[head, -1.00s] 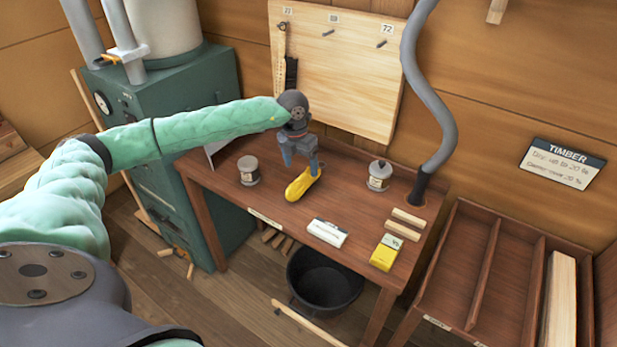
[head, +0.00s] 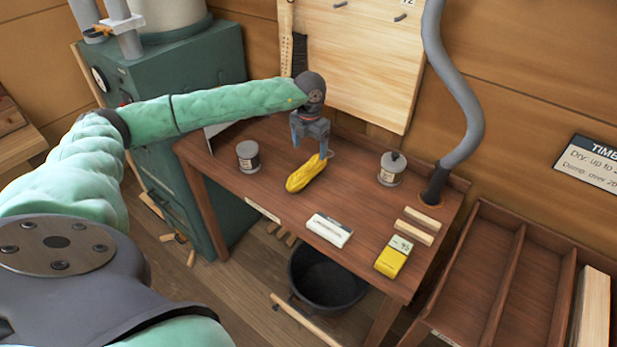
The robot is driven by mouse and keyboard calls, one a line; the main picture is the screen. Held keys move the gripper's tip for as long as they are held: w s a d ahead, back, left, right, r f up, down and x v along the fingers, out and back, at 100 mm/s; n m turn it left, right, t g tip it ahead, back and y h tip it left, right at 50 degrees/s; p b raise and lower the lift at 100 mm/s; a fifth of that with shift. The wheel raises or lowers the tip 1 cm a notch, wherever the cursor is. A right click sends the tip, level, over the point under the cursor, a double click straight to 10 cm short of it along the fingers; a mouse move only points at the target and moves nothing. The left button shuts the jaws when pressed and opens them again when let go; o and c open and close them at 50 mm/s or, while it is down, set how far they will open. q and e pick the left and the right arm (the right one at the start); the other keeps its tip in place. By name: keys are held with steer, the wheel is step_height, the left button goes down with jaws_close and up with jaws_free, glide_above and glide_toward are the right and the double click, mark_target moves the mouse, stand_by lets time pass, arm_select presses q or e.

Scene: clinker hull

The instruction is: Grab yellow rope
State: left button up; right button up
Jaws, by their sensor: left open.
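I cannot tell whether a fingertip touches the rope. My right gripper is not in view.
A black bucket (head: 327,283) sits below.

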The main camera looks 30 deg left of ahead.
mark_target(306, 167)
arm_select(q)
step_height(306, 167, down, 3)
steer(key=shift+s+f+b, duration=0.1)
steer(key=shift+f+b, duration=0.05)
steer(key=shift+b, duration=1.1)
steer(key=shift+f, duration=0.2)
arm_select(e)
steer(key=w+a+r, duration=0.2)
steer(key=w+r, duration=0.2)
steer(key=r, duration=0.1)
arm_select(q)
steer(key=shift+a+f+p, duration=0.1)
steer(key=shift+f+p, duration=0.55)
steer(key=shift+f, duration=0.4)
steer(key=f+p, duration=0.3)
steer(key=f, duration=0.1)
steer(key=shift+s+a, duration=0.35)
steer(key=shift+f, duration=0.65)
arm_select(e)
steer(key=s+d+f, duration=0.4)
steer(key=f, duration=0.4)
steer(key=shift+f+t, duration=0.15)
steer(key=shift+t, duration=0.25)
arm_select(q)
steer(key=c, duration=1.2)
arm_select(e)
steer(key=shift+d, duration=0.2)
